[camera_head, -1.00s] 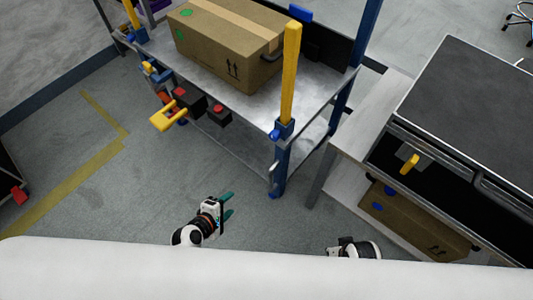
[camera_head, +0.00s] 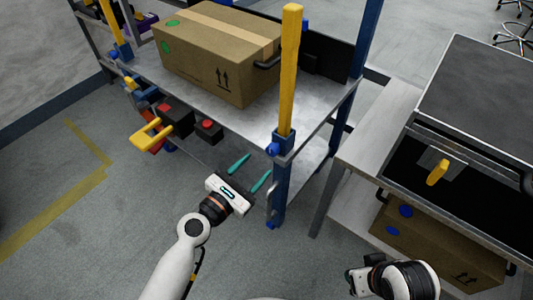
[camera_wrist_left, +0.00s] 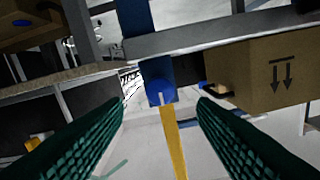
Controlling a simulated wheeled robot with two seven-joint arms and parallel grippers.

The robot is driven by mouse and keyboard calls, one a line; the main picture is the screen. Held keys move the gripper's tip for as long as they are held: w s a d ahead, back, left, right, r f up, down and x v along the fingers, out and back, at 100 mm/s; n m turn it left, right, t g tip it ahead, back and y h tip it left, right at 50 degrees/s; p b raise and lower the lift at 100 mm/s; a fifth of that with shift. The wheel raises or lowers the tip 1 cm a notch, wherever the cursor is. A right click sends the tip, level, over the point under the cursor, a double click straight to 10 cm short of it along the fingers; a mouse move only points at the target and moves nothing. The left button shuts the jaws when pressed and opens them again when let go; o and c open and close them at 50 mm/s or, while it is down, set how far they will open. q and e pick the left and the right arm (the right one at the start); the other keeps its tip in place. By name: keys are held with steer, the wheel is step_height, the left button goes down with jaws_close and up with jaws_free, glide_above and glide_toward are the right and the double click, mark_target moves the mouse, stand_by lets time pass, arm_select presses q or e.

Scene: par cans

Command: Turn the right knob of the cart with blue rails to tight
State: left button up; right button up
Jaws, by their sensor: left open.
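The cart with blue rails (camera_head: 360,40) stands ahead of me. Its right knob (camera_head: 272,149) is small and blue, on the blue bracket (camera_head: 284,138) at the foot of the right yellow bar (camera_head: 290,75). In the left wrist view the blue knob (camera_wrist_left: 160,88) sits centrally between the fingers, farther out, with a pale mark; I cannot read its setting. My left gripper (camera_head: 250,172) has green fingers spread apart and empty. It is in front of the cart, left of and below the knob, not touching it. My right gripper (camera_head: 360,281) is at the bottom right, its fingers unclear.
A cardboard box (camera_head: 215,55) sits on the cart's shelf. A yellow handle (camera_head: 150,135) and red-topped black boxes (camera_head: 207,130) stick out at the cart's front left. A dark-topped bench (camera_head: 480,90) with another box (camera_head: 430,240) below stands at right. The floor at left is clear.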

mark_target(270, 152)
arm_select(q)
steer(key=x, duration=0.5)
steer(key=shift+w+d, duration=0.2)
steer(key=shift+w, duration=0.15)
steer(key=c, duration=1)
